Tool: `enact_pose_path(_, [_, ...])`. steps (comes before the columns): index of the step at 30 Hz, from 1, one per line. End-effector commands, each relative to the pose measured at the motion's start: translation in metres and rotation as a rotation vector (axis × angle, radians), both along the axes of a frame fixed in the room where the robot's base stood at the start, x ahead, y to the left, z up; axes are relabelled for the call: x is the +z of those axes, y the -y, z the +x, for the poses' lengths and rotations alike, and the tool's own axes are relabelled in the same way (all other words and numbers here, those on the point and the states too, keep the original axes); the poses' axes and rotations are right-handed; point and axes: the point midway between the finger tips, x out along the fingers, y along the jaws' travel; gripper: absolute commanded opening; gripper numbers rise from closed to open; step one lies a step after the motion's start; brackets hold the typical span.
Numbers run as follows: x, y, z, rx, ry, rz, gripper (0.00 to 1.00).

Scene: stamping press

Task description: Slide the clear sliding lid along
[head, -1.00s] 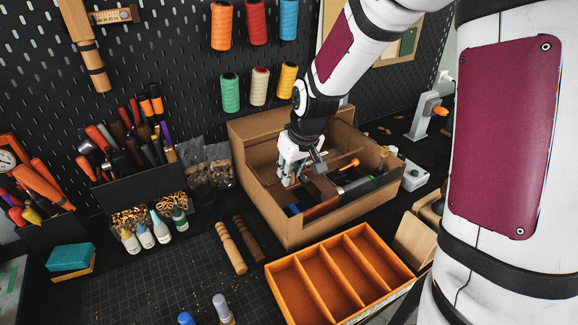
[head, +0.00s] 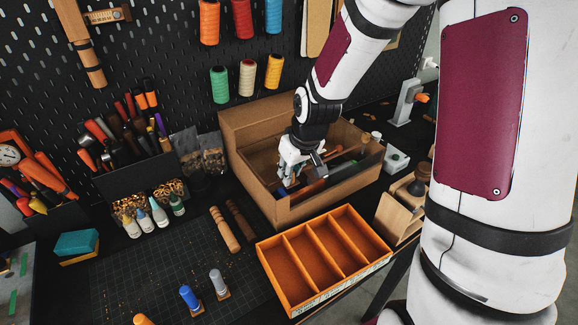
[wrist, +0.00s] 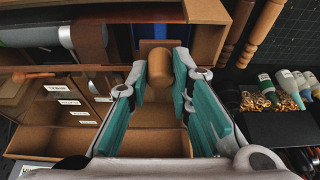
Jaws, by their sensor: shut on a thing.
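My gripper (head: 286,191) reaches down into the brown wooden box (head: 325,200), close to its near left wall. In the wrist view, my gripper (wrist: 162,82) has its teal finger pads on either side of a round wooden knob (wrist: 159,70), and it is shut on it. The knob appears to belong to the clear sliding lid. The lid's clear panel is hard to make out against the box inside. Labelled compartments (wrist: 85,115) show below the lid area in the wrist view.
An orange divided tray (head: 327,260) stands in front of the box. Two turned wooden handles (head: 224,230) lie to its left, beside small bottles (head: 159,213). A grey clamp-like tool (head: 405,102) stands behind right. The dark cutting mat has free room.

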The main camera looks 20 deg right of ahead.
Motion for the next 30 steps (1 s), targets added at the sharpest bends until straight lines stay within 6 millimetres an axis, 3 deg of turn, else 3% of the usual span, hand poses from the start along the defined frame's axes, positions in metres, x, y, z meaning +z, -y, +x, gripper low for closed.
enact_pose_path(23, [0.002,0.009,-0.043,-0.001,0.005,-0.002,0.0])
enact_pose_path(24, [0.002,0.009,-0.042,-0.001,0.006,-0.002,0.24])
enact_pose_path(26, [0.002,0.009,-0.042,0.0,0.006,-0.002,0.38])
enact_pose_path(27, [0.002,0.009,-0.042,-0.001,0.005,-0.001,0.43])
enact_pose_path(30, [0.001,0.009,-0.042,-0.001,0.003,-0.001,0.43])
